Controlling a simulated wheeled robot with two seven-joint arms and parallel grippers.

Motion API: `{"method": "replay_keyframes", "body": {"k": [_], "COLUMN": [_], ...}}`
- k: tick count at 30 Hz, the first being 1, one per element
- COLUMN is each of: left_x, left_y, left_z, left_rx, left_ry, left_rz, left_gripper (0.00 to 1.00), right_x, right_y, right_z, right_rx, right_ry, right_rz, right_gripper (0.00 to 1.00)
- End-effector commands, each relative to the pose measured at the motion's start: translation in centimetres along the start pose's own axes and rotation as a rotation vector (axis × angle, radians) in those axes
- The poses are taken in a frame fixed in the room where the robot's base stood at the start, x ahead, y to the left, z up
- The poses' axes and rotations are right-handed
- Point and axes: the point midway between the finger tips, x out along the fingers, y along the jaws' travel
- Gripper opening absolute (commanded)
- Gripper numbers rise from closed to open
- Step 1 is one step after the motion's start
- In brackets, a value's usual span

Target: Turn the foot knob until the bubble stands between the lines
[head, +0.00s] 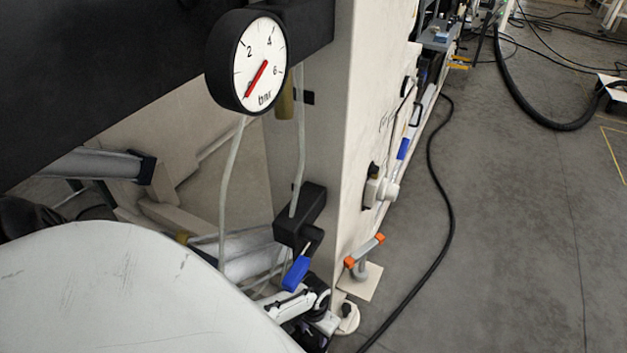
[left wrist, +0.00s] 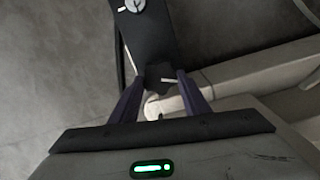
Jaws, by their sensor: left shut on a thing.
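My left gripper (head: 322,318) is low beside the base of the pale machine frame, partly hidden by my own white body in the head view. In the left wrist view, its two purple fingers (left wrist: 160,80) close on a dark lobed foot knob (left wrist: 159,73) at the end of a black plate. The fingers cover part of the knob. In the head view a small black knob on a pale round foot (head: 348,321) shows just right of the gripper. I cannot make out the bubble or its lines in either view. My right gripper is not in view.
A pressure gauge (head: 247,62) hangs above on the dark beam. A blue-handled lever (head: 296,273) and an orange-ended clamp handle (head: 364,256) are close to the gripper.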

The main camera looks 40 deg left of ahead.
Motion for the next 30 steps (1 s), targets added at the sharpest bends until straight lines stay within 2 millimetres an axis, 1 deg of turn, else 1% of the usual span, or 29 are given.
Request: {"method": "replay_keyframes", "body": {"k": [2,3,6,14,17,19,20,21,22,23,27,30], "left_x": [0.0,0.0,0.0,-0.1,-0.7,-1.6,-2.1,-2.8,-3.4,-4.0,-6.8,-8.4], "left_y": [0.0,0.0,0.0,0.0,0.0,0.0,0.0,0.0,0.0,0.0,-0.1,0.0], "left_z": [-0.1,-0.1,-0.1,-0.1,-0.1,0.0,0.0,0.0,-0.1,-0.1,-0.1,-0.1], "left_rx": [-0.002,-0.002,-0.003,-0.003,-0.003,-0.003,-0.003,-0.003,-0.003,-0.004,-0.004,-0.004], "left_ry": [0.003,0.003,0.003,0.002,0.002,0.002,0.001,0.002,0.003,0.003,0.003,0.003], "left_rz": [0.001,0.001,0.001,0.000,0.000,0.000,0.000,0.000,0.000,0.000,0.000,0.000], "left_gripper": [0.20,0.47,0.61,0.61,0.61,0.61,0.61,0.61,0.61,0.61,0.61,0.61], "right_x": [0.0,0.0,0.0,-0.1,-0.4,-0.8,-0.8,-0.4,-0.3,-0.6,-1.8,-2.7], "right_y": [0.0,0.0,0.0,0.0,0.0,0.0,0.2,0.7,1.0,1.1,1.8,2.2], "right_z": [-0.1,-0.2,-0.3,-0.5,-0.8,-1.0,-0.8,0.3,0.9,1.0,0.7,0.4], "right_rx": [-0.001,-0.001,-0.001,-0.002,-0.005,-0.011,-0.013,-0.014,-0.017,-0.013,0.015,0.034], "right_ry": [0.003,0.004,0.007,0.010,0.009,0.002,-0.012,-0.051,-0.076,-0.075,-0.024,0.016], "right_rz": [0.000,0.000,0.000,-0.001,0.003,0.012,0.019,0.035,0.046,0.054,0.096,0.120], "right_gripper": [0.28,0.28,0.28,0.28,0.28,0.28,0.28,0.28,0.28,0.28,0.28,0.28]}}
